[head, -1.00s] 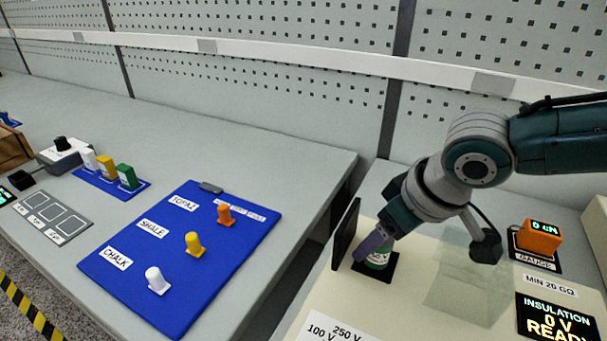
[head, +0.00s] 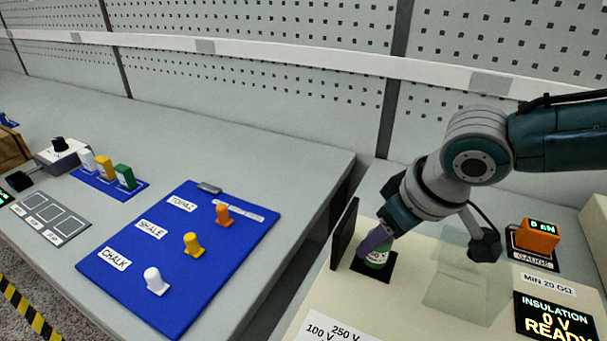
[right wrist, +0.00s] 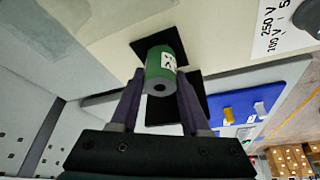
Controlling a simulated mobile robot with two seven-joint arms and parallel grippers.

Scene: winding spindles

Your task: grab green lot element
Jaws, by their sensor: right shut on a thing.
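The green lot element (head: 377,258) is a small green cylinder with a white label, standing on a black square pad on the cream tester top. It also shows in the right wrist view (right wrist: 158,64), between the two purple-grey fingers. My right gripper (head: 372,246) reaches down over it and is shut on it. In the right wrist view, my right gripper (right wrist: 158,95) has one finger on each side of the cylinder. Part of the element is hidden behind the fingers in the head view. My left gripper is not in view.
A black upright plate (head: 344,234) stands just left of the element. A gauge (head: 538,236) and a display reading "INSULATION 0 V READY" (head: 556,318) are to the right. A blue board (head: 180,255) with white, yellow and orange pegs lies on the left table, past a gap.

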